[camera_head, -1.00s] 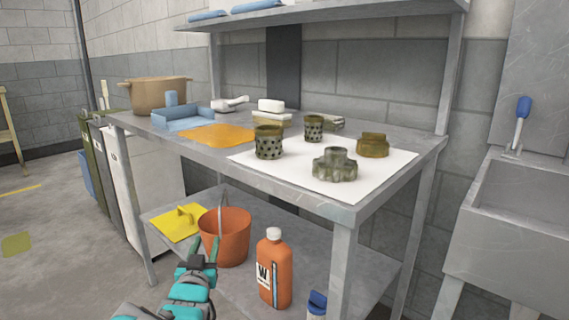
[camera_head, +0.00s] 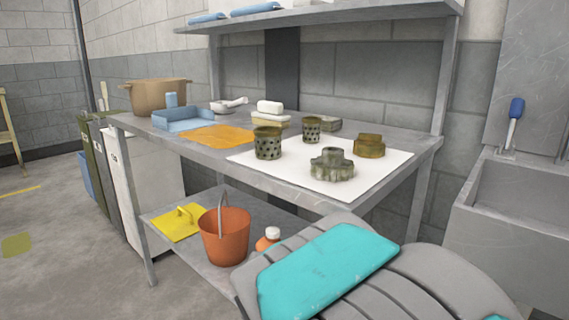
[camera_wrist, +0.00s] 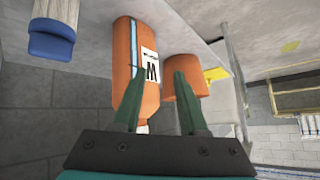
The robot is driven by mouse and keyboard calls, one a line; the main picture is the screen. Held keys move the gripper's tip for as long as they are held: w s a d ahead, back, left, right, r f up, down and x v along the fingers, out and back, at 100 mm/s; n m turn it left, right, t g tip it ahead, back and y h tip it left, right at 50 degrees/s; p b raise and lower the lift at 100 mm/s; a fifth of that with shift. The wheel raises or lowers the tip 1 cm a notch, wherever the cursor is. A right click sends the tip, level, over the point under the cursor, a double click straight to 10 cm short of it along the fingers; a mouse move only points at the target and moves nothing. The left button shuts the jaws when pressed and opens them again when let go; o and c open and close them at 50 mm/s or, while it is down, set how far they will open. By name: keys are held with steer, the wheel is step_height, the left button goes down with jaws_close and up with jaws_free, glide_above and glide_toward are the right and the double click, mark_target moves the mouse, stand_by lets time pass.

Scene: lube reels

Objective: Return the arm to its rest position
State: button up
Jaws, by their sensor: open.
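My gripper (camera_wrist: 158,82) shows in the wrist view, its two dark green fingers apart with nothing held between them. The picture there is turned over. Beyond the fingers are an orange bottle (camera_wrist: 127,60) with a white "W" label and an orange bucket (camera_wrist: 187,85). I cannot tell that the fingers touch either one. In the head view my grey and teal arm fills the lower right, and the gripper itself is not visible there. Only the white cap and shoulder of the bottle (camera_head: 267,241) show behind the arm.
The bench's lower shelf holds the bucket (camera_head: 225,237) and a yellow dustpan (camera_head: 178,222). On the bench top, several metal parts stand on a white sheet (camera_head: 300,178), near an orange cloth (camera_head: 217,138) and a blue tray (camera_head: 183,121). A sink (camera_head: 505,225) stands at right. Floor at left is clear.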

steer(key=s+d+g, duration=0.3)
steer(key=s+d, duration=0.3)
steer(key=s, duration=0.5)
steer(key=s+d+g+h, duration=0.1)
steer(key=s+d+g, duration=0.3)
steer(key=s+d, duration=0.3)
steer(key=s+d+g+h, duration=0.1)
steer(key=s+d+g, duration=0.2)
steer(key=s+d, duration=0.4)
steer(key=s, duration=0.8)
steer(key=shift+f+g, duration=0.2)
steer(key=shift+g, duration=0.1)
steer(key=shift+d, duration=0.1)
